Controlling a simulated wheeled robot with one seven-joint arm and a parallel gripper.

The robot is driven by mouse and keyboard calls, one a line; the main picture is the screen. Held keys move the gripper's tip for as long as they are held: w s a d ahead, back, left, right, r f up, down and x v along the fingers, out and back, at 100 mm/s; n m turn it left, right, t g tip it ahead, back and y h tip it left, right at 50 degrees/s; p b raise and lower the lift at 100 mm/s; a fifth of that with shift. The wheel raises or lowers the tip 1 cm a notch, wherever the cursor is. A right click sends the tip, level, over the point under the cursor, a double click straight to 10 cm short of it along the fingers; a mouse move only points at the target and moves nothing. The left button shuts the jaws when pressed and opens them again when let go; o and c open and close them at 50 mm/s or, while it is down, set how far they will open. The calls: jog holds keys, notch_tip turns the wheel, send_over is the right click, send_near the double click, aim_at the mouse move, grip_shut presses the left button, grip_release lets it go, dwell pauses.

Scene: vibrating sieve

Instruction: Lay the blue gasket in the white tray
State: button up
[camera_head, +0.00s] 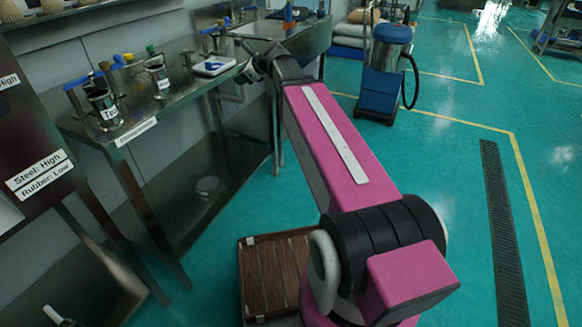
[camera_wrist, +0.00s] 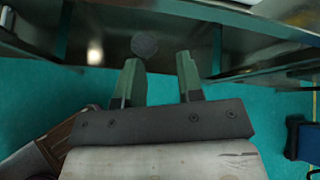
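My gripper (camera_wrist: 159,58) shows in the wrist view with its two green fingers spread apart and nothing between them. In the head view the end of my arm (camera_head: 251,66) is beside the front edge of the metal bench, near a small white, flat object with some blue on it (camera_head: 213,66). I cannot tell whether that object is the white tray or a device. I cannot make out the blue gasket in either view.
The steel bench (camera_head: 180,110) carries labelled metal cups (camera_head: 104,108) and blue-handled parts at left. A round grey item (camera_head: 208,188) lies on its lower shelf. A blue vacuum-like machine (camera_head: 385,70) stands at back right. The green floor at right is largely open.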

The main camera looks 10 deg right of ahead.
jog(key=s+d+f+n+g+h, duration=0.2)
jog(key=s+d+f+n, duration=0.3)
jog(key=f, duration=0.5)
jog(key=s+d+f+n+g+h, duration=0.2)
jog(key=s+d+f+n+h, duration=0.2)
jog(key=s+f+n, duration=0.5)
jog(key=s+d+f+n+g+h, duration=0.2)
jog(key=s+d+f+n, duration=0.3)
jog(key=f, duration=0.7)
jog(key=shift+s+d+f+n+g+h, duration=0.35)
jog(key=shift+s+n+g, duration=0.25)
jog(key=shift+s+n, duration=0.95)
jog(key=shift+s+m, duration=0.2)
jog(key=shift+m, duration=0.05)
